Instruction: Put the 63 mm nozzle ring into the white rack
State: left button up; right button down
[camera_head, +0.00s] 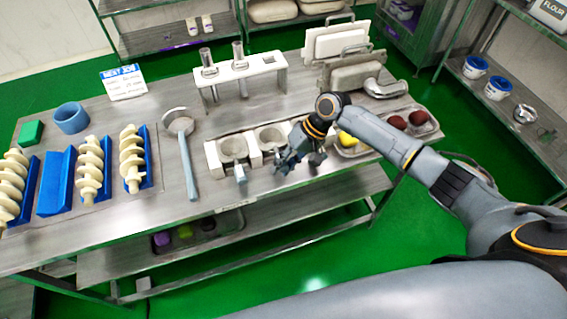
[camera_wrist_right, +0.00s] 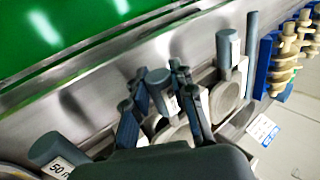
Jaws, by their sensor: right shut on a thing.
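My right gripper (camera_head: 285,166) is at the front edge of the table, beside two pale blocks with round openings. In the right wrist view its fingers (camera_wrist_right: 160,98) are shut around a grey cylindrical handle (camera_wrist_right: 158,78); its label is too small to read. I take this for the handle of the nozzle ring; the ring part is mostly hidden by the gripper. A similar grey handle (camera_wrist_right: 228,46) belongs to the neighbouring pale block (camera_head: 232,149). Another grey cylinder (camera_wrist_right: 58,150) is marked 50. My left gripper is out of view.
Blue trays with cream augers (camera_head: 133,158) are at the left. The table between blocks and rack looks mostly clear.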

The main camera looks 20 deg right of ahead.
jog(key=c, duration=1)
grip_release()
jog(key=shift+c, duration=0.2)
jog(key=shift+o, duration=1)
jog(key=shift+r, duration=0.1)
jog(key=p+v, duration=0.6)
jog(key=v, duration=0.1)
jog(key=shift+r, duration=0.2)
jog(key=shift+d, duration=0.15)
